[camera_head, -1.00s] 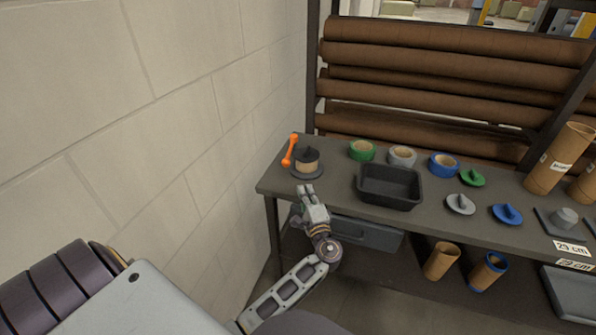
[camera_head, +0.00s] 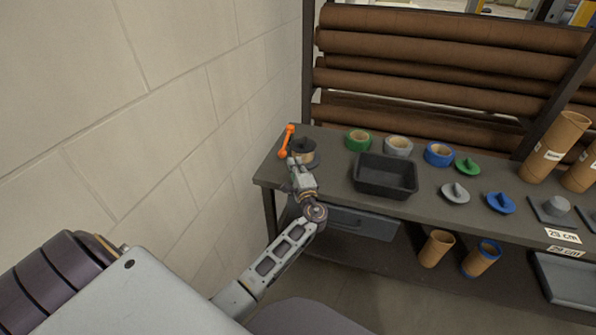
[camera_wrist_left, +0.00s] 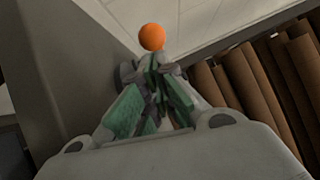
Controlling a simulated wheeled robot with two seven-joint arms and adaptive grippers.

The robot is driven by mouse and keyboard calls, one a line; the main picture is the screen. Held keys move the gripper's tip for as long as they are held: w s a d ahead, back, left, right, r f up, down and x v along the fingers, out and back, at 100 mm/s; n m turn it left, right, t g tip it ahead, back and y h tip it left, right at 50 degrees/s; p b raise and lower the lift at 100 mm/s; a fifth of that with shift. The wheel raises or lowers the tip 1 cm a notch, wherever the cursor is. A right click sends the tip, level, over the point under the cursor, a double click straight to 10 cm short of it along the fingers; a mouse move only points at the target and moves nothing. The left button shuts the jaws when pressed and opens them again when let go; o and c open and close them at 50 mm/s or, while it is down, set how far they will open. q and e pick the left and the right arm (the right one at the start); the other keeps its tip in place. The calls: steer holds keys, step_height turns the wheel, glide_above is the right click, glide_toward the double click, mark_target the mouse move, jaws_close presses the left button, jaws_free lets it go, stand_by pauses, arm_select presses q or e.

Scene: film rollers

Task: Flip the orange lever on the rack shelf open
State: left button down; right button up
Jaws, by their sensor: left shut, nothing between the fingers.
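The orange lever (camera_head: 286,141) stands tilted at the left end of the grey shelf top (camera_head: 330,181), beside a dark round fixture (camera_head: 303,150). The lever's round orange end also shows in the left wrist view (camera_wrist_left: 152,37), just beyond my fingertips. My left gripper (camera_head: 294,163) is shut and empty, close in front of the lever's lower part. In the left wrist view the shut fingers (camera_wrist_left: 153,68) point at the orange end; whether they touch it I cannot tell. The fixture is partly hidden by my gripper. My right gripper is not in view.
A black tray (camera_head: 361,188) stands right of my gripper. Tape rolls in green (camera_head: 358,140), grey (camera_head: 398,146) and blue (camera_head: 438,154) lie behind it. A block wall (camera_head: 190,120) is close on the left. Brown rolls (camera_head: 430,60) fill the rack behind.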

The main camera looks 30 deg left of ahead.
arm_select(q)
steer(key=shift+w+a+r, duration=0.1)
steer(key=shift+w+a, duration=0.35)
steer(key=shift+a, duration=0.05)
steer(key=shift+s+a, duration=0.1)
